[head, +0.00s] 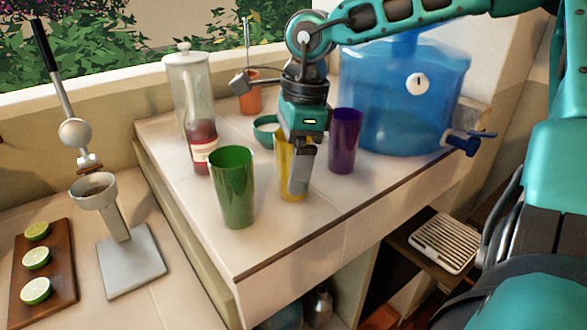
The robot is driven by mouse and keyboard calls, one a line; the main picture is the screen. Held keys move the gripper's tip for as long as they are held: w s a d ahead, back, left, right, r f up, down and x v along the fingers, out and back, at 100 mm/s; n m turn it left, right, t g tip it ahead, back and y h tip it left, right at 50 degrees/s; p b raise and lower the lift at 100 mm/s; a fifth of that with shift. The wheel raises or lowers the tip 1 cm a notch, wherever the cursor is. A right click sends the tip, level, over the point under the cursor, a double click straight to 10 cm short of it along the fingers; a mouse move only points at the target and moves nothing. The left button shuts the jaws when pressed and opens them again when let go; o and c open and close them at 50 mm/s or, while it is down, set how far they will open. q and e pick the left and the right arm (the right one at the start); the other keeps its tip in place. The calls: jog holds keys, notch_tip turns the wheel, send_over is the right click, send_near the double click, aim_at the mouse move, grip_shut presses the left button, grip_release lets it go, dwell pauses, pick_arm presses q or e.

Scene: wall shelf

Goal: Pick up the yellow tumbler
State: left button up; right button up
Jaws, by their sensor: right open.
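The yellow tumbler (284,180) stands upright on the light counter between a green tumbler (232,187) and a purple tumbler (344,142). My right gripper (299,180) is open and points down in front of the yellow tumbler, hiding much of its right side and top. I cannot tell whether the fingers touch the tumbler or stand around it. My left gripper is not in the head view.
A blue water container (400,95) with a tap stands at the back right. A glass dispenser (192,85), a teal bowl (265,130) and an orange cup (250,100) stand behind. A citrus press (125,240) and limes on a board (62,262) sit lower left.

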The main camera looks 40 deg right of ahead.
jog(key=c, duration=1.2)
jog(key=shift+o, duration=0.2)
jog(key=shift+r, duration=0.15)
notch_tip(320, 180, up, 20)
jog(key=p, duration=0.1)
